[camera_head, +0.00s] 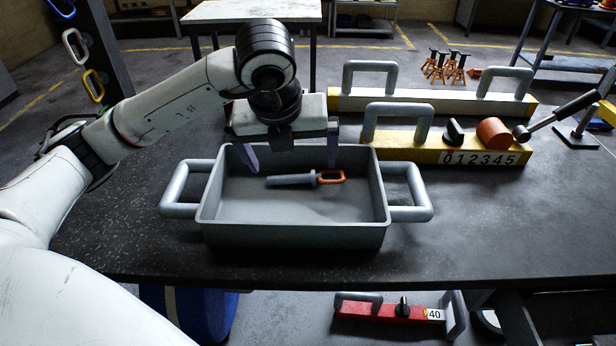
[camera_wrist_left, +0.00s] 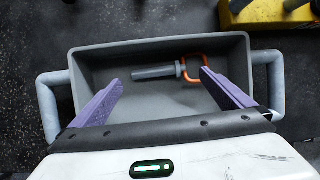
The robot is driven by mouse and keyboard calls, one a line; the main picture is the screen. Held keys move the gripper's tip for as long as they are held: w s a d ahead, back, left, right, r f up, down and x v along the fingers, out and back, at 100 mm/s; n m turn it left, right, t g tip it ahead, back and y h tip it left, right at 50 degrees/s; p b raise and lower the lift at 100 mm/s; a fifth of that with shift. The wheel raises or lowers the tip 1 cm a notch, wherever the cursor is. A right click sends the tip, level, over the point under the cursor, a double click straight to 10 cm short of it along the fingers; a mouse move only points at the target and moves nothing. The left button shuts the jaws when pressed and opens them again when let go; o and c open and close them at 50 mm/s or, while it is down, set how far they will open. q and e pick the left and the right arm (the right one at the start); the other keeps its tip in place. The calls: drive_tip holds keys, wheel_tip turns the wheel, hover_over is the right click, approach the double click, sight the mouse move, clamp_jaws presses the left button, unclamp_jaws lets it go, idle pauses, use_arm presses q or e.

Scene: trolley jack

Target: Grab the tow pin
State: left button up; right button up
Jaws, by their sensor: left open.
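The tow pin (camera_head: 292,180) is a grey rod with an orange loop handle. It lies flat on the floor of a grey tray (camera_head: 290,235) with a handle at each end. In the left wrist view the tow pin (camera_wrist_left: 158,72) has its loop at the right, partly behind a fingertip in the picture. My left gripper (camera_head: 288,158) is above the back part of the tray, pointing down. Its purple fingers are wide apart and nothing is between them. In the left wrist view the fingers (camera_wrist_left: 160,85) show on either side of the rod. My right gripper is not in view.
A red unit (camera_head: 385,310) sits below the table's front edge. The table right of the tray is clear.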

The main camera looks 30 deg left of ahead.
sight(293, 180)
use_arm(q)
drive_tip(key=x, duration=0.4)
drive_tip(key=shift+a+f, duration=0.2)
drive_tip(key=shift+f, duration=0.2)
drive_tip(key=shift+w, duration=0.1)
drive_tip(key=c, duration=1.2)
drive_tip(key=shift+o, duration=0.2)
drive_tip(key=shift+r, duration=0.1)
